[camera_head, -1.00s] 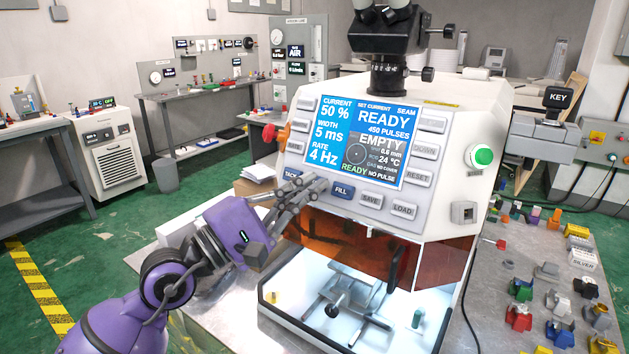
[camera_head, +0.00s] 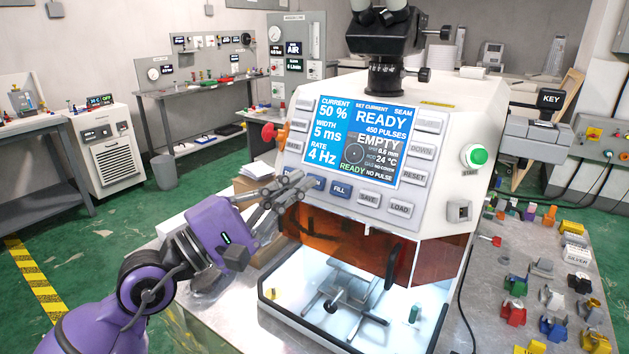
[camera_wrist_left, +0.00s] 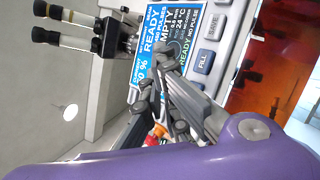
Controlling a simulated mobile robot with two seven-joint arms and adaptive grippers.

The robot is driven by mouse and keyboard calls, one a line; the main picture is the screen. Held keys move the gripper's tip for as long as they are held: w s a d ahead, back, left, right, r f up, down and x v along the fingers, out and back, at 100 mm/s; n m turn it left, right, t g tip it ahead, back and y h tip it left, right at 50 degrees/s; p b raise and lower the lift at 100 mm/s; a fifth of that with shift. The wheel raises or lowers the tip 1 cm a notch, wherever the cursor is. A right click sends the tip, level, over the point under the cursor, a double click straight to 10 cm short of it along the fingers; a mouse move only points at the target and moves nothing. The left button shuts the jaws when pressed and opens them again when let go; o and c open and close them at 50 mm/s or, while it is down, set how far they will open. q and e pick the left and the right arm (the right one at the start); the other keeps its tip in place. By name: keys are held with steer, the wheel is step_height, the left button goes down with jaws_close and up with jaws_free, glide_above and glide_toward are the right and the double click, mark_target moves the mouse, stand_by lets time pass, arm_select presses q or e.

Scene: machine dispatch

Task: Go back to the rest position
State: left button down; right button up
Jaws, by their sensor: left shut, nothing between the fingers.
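My left gripper (camera_head: 300,184) is shut and empty. In the head view its fingertips are in front of the lower left part of the white machine's button panel, covering part of the button left of FILL. I cannot tell whether they touch it. The white machine (camera_head: 455,115) shows READY and EMPTY on its blue screen (camera_head: 362,140). In the left wrist view the shut fingers (camera_wrist_left: 165,70) reach toward the screen, with the FILL button (camera_wrist_left: 203,62) beside them. My right gripper is not in view.
An orange tinted cover (camera_head: 340,240) spans the machine's front above a lit chamber with a metal fixture (camera_head: 345,296). A red knob (camera_head: 269,133) sticks out at the machine's left side. Several coloured parts crowd the bench (camera_head: 480,325) at right. Green floor (camera_head: 110,245) is clear at left.

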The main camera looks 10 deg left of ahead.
arm_select(q)
steer(key=s+a+f+m+y+p, duration=0.1)
steer(key=a+f+m+y, duration=0.3)
steer(key=f+m, duration=0.5)
steer(key=a+f+m+t+y, duration=0.1)
steer(key=a+f+m+y, duration=0.25)
steer(key=f+m, duration=0.55)
steer(key=s+a+f+m+y+p, duration=0.1)
steer(key=a+f+m+y, duration=0.2)
steer(key=f+m+y, duration=0.55)
steer(key=s+d+f+n+g+h+p, duration=0.1)
steer(key=s+f+n+g+h, duration=0.35)
steer(key=s+f, duration=0.85)
steer(key=s+d+f+n+g, duration=0.2)
steer(key=s+f, duration=0.4)
steer(key=s, duration=0.3)
steer(key=s+d+f+n+g+y+p, duration=0.1)
steer(key=s+d+f+n+g, duration=0.1)
steer(key=s+f, duration=0.4)
steer(key=s+d+n, duration=0.1)
steer(key=s+n, duration=0.1)
steer(key=shift+s+d+f+n+g+p, duration=0.3)
steer(key=shift+s+f+n+g, duration=0.05)
steer(key=shift+f+n, duration=0.05)
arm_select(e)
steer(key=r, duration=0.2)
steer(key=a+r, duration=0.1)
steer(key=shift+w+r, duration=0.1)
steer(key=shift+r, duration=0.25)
